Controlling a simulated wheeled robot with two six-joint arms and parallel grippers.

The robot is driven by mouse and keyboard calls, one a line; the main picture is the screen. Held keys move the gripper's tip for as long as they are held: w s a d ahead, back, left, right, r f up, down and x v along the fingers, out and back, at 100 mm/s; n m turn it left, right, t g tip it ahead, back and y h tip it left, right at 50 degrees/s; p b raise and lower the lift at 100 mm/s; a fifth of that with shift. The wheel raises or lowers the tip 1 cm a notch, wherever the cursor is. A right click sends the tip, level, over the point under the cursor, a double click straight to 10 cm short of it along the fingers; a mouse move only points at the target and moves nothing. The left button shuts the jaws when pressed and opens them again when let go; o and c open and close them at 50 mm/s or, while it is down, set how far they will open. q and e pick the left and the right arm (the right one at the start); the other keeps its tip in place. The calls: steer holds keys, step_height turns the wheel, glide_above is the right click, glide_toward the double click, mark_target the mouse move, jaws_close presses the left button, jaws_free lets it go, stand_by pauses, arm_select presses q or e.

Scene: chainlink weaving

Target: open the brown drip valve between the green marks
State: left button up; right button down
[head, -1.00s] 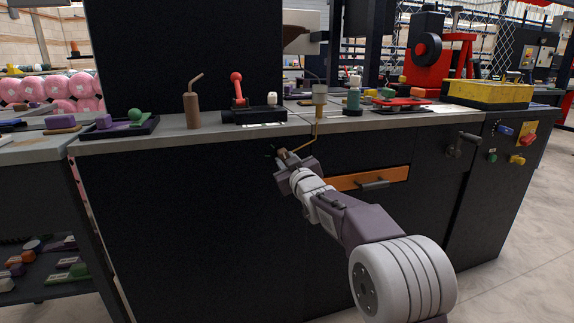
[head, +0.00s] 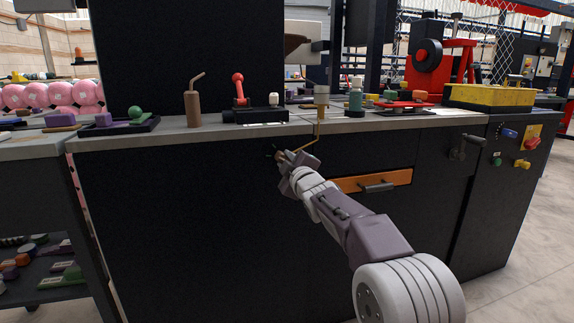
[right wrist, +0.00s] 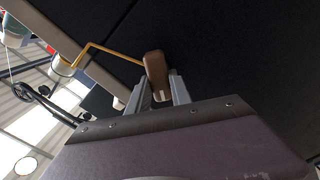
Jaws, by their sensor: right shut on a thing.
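The brown drip valve (right wrist: 154,66) shows in the right wrist view as a rounded brown lever with a pale line near its lower end. It sits between the two fingers of my right gripper (right wrist: 158,90), which is shut on it. A thin brass pipe (right wrist: 100,47) runs from the valve to a cup-like fitting. In the head view my right gripper (head: 282,158) is at the cabinet front just below the counter edge, and the pipe (head: 318,130) comes down beside it. A tiny green mark seems to show by the fingertips, but the marks are too small to make out. My left gripper is not in view.
An orange drawer (head: 385,180) with a dark handle is right of my gripper. The cabinet front to the left is clear.

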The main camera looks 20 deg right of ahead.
steer(key=shift+f, duration=0.1)
stand_by(0.4)
steer(key=c, duration=1.2)
jaws_free()
steer(key=shift+o, duration=0.2)
steer(key=s, duration=0.9)
steer(key=shift+d+p, duration=0.15)
steer(key=shift+p, duration=0.15)
